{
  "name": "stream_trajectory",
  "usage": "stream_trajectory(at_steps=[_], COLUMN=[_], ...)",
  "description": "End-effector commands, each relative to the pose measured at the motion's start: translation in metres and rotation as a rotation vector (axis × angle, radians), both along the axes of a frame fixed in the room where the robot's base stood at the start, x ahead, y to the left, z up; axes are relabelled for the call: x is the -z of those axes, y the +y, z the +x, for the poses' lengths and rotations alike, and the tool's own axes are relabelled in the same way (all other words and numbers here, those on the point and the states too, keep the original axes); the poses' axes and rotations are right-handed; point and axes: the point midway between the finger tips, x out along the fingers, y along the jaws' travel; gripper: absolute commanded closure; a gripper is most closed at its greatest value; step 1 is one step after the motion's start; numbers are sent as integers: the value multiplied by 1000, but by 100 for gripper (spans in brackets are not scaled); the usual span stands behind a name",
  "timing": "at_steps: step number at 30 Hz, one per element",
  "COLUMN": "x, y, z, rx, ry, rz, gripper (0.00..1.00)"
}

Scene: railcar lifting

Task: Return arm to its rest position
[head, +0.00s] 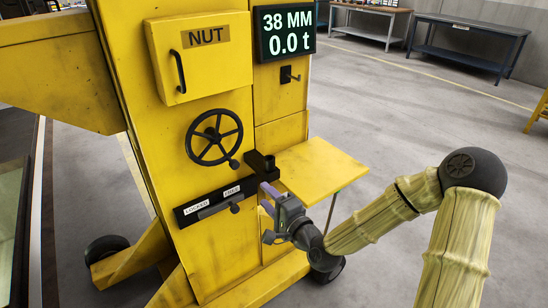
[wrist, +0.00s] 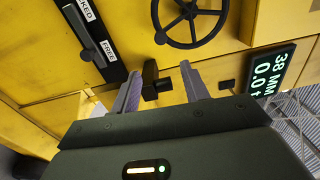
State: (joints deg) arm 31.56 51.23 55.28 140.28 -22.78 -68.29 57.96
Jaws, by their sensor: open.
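My gripper (head: 266,197) is open in front of the yellow lifting jack (head: 226,262), at the lower right of its front panel. Its fingers point toward the panel, just below a black bracket (head: 262,164). In the wrist view my gripper (wrist: 159,76) has its two fingers apart, with the black bracket (wrist: 150,78) showing between them. I cannot tell whether the fingers touch it. My arm is bent, with its elbow at the right of the head view. The black LOCKED/FREE plate (head: 190,213) has its knob (head: 235,208) below the FREE label.
A yellow shelf (head: 315,168) juts out close beside my gripper and forearm. A black handwheel (head: 214,137) and a NUT box (head: 202,66) are above. The display (head: 285,31) reads 38 MM and 0.0 t. The floor (head: 400,110) behind my arm is clear up to workbenches (head: 466,48).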

Motion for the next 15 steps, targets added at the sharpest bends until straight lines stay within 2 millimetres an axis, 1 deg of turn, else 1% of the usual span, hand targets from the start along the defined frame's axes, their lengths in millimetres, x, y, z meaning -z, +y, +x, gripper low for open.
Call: stream_trajectory(at_steps=[2, 5, 8, 9, 11, 12, 14, 15], x=[1, 11, 31, 42, 58, 68, 79, 85], y=[0, 2, 1, -1, -9, -16, -30, -41], z=[0, -3, -10, -14, -21, -26, -34, -39], rx=[-2, -19, -56, -76, -108, -130, -161, -181], ry=[1, 9, 25, 36, 55, 69, 91, 108], rz=[-11, -87, -254, -344, -493, -594, -739, -830], gripper=[55, 55, 55, 55, 55, 55, 55, 55])
